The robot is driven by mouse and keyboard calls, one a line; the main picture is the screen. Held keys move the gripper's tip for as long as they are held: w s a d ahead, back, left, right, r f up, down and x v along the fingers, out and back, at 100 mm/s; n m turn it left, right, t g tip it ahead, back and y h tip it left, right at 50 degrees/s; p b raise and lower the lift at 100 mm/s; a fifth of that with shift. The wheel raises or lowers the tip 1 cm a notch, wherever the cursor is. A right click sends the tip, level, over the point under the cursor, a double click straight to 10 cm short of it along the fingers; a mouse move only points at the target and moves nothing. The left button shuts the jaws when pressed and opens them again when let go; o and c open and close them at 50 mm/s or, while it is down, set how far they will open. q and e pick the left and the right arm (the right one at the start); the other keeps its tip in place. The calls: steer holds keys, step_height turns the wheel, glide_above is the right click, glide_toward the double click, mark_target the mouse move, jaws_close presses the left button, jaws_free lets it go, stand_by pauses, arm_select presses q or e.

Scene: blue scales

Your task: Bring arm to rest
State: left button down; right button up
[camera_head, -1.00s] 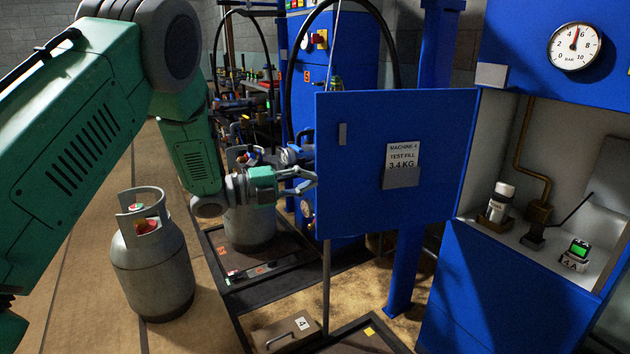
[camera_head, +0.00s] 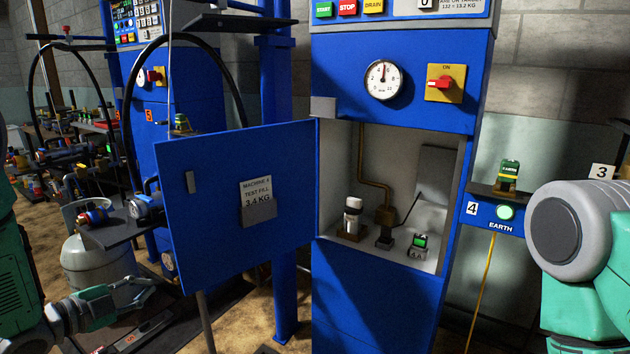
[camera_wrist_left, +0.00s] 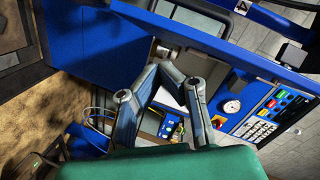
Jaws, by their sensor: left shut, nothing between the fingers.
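My left arm (camera_head: 12,270) is green and comes in at the lower left of the head view. My left gripper (camera_head: 148,290) is shut and empty, held in the air in front of the grey gas cylinder and left of the open blue door (camera_head: 225,225). Its fingers (camera_wrist_left: 166,74) also show in the left wrist view, with blue machine panels beyond them. My right arm (camera_head: 585,250) shows at the right edge as a grey joint and green links. My right gripper is out of view.
The blue cabinet (camera_head: 365,315) stands in the centre with an open recess holding a small bottle (camera_head: 352,215) and a green-screen device (camera_head: 420,245). A grey gas cylinder (camera_head: 100,265) stands at left. A yellow cable (camera_head: 482,285) hangs from the earth box (camera_head: 490,215).

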arm_select(q)
steer(key=s+d+f+n+g+y+p, duration=0.1)
steer(key=s+d+f+n+g+y, duration=0.15)
steer(key=s+f+n, duration=0.35)
steer(key=s+d+f+n+g+y+p, duration=0.1)
steer(key=s+d+f+n+g+y, duration=0.2)
steer(key=s+f, duration=0.5)
steer(key=s+d+f+n+g+y+p, duration=0.1)
steer(key=s+n+g, duration=0.2)
steer(key=s, duration=0.8)
steer(key=s+d+f+n+g+p, duration=0.1)
steer(key=s+n+g, duration=0.3)
steer(key=s, duration=0.7)
steer(key=shift+s+d+f+n+y, duration=0.4)
steer(key=shift+d+f+n, duration=0.25)
steer(key=shift+d, duration=0.15)
arm_select(e)
step_height(320, 180, up, 5)
steer(key=shift+f, duration=0.1)
arm_select(q)
steer(key=shift+d+g, duration=0.2)
steer(key=shift+g, duration=0.05)
arm_select(e)
steer(key=shift+d, duration=0.2)
arm_select(q)
steer(key=shift+w, duration=0.1)
arm_select(e)
steer(key=shift+f, duration=0.1)
